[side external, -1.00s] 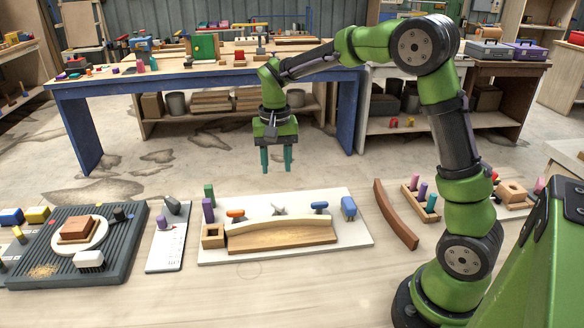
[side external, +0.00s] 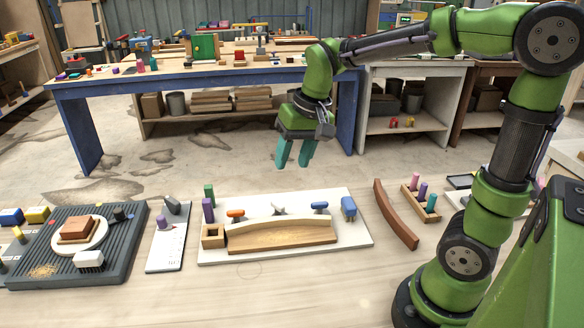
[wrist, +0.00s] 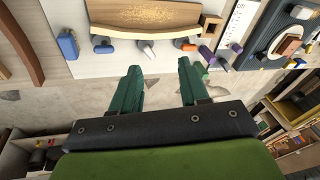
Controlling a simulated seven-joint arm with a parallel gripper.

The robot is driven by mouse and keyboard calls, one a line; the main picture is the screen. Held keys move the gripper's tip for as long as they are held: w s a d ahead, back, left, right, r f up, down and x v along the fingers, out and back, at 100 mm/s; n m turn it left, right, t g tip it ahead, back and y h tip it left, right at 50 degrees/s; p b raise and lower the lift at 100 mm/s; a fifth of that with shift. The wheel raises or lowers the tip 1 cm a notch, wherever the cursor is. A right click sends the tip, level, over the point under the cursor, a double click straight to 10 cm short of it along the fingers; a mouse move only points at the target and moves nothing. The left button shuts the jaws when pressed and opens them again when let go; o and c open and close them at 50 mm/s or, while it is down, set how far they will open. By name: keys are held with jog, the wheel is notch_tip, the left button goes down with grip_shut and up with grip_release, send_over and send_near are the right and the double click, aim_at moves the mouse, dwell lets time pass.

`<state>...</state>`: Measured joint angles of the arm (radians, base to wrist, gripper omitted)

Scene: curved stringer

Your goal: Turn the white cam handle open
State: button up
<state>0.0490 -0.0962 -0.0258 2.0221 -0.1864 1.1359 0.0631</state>
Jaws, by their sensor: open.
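The white cam handle (side external: 278,209) is the middle one of three handles along the back edge of a curved wooden piece (side external: 282,236) on a white board (side external: 222,253). It also shows in the wrist view (wrist: 146,48), past my fingertips. An orange handle (side external: 235,213) is to its left and a blue handle (side external: 320,206) to its right in the side view. My gripper (side external: 293,163) is open and empty, above and apart from the board, with teal fingers pointing down and tilted. In the wrist view my gripper (wrist: 159,72) has a wide gap between its fingers.
A blue block (side external: 348,208) stands at the board's right. A purple peg (side external: 208,210), a green peg (side external: 209,193) and a wooden box (side external: 213,236) are at its left. A curved brown strip (side external: 396,215) lies right of the board. A dark grooved plate (side external: 110,268) lies far left.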

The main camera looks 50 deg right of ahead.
jog(key=s+a+r+n+t+y, duration=0.1)
jog(key=s+a+t, duration=0.3)
jog(key=s, duration=0.7)
jog(key=shift+r+n, duration=0.4)
jog(key=shift+r, duration=0.15)
jog(key=shift+d+f, duration=0.1)
jog(key=shift+d, duration=0.05)
jog(key=n+g+h, duration=0.2)
jog(key=g, duration=0.5)
send_near(278, 203)
notch_tip(278, 203, down, 9)
jog(key=shift+s+r, duration=0.1)
jog(key=shift+r, duration=0.05)
grip_shut()
